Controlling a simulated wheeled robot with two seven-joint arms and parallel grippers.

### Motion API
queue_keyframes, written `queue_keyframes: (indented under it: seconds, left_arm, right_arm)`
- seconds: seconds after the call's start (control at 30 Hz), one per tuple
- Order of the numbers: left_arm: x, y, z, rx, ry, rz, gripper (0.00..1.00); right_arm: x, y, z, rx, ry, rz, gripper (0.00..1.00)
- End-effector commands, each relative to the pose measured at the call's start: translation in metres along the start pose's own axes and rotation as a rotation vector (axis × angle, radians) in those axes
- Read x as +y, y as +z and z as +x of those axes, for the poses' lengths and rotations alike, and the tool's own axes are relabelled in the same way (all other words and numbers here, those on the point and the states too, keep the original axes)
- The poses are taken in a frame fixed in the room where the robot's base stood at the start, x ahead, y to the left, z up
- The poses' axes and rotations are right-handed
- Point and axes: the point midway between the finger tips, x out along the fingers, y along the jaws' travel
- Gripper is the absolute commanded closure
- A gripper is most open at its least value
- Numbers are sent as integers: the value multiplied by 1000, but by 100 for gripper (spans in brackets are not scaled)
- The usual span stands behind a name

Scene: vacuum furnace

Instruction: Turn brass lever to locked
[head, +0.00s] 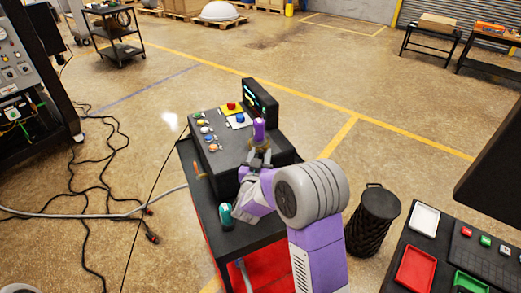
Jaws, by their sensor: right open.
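The black control console (226,165) stands on a dark cart in the middle of the head view. The lever's locked mark is not readable. My left gripper is out of view.
The console top carries a red button (231,106), a blue button (240,118), several coloured knobs and a small screen (260,101). A black basket (373,218) and a table with trays (415,268) stand to the right.

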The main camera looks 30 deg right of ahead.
Motion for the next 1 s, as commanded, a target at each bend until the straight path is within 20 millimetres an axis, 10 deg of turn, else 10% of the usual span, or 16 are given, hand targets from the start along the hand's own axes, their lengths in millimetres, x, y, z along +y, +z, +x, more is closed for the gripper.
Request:
queue_keyframes:
  seconds: [0.5,0.8,1.0]
  left_arm:
    - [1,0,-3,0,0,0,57]
    - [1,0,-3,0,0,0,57]
    - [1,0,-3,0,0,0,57]
  right_arm:
    - [0,1,25,-1,-1,0,57]
    - [0,1,25,-1,-2,0,100]
    - [0,1,25,-1,-2,0,100]
